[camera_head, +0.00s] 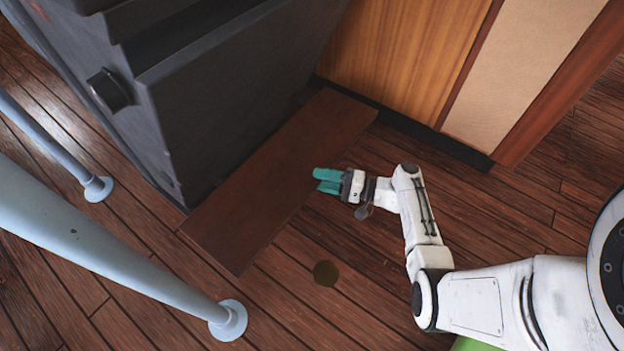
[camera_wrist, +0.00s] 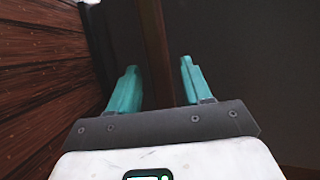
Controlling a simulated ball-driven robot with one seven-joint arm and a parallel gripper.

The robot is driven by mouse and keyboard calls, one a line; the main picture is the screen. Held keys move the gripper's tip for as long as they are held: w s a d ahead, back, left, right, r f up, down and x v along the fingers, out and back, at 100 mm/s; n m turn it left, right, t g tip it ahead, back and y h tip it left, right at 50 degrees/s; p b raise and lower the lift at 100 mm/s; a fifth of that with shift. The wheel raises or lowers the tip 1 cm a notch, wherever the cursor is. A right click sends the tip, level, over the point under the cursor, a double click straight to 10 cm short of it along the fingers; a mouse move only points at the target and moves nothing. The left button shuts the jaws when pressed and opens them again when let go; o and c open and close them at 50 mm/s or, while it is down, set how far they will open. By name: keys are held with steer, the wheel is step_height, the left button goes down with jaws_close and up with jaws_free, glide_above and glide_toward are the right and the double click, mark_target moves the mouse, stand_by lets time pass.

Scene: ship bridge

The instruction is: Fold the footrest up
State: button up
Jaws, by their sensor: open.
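The footrest (camera_head: 275,185) is a long flat brown board. It lies folded out along the foot of the dark grey console, low over the plank floor. My gripper (camera_head: 317,179) has teal fingers and is at the board's right long edge, towards its far end. In the wrist view my gripper (camera_wrist: 158,63) is open, its two fingers apart. A brown strip, seemingly the footrest's edge (camera_wrist: 155,45), runs between and beyond them. I cannot tell whether the fingers touch the board. The board's hinge side is hidden against the console.
The grey console (camera_head: 235,90) rises on the left of the board. A wood-panelled wall (camera_head: 400,50) stands behind its far end. Pale blue railing posts (camera_head: 130,250) stand at the left.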

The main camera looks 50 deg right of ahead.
steer(key=shift+b+x, duration=0.3)
steer(key=shift+x, duration=1.35)
jaws_close()
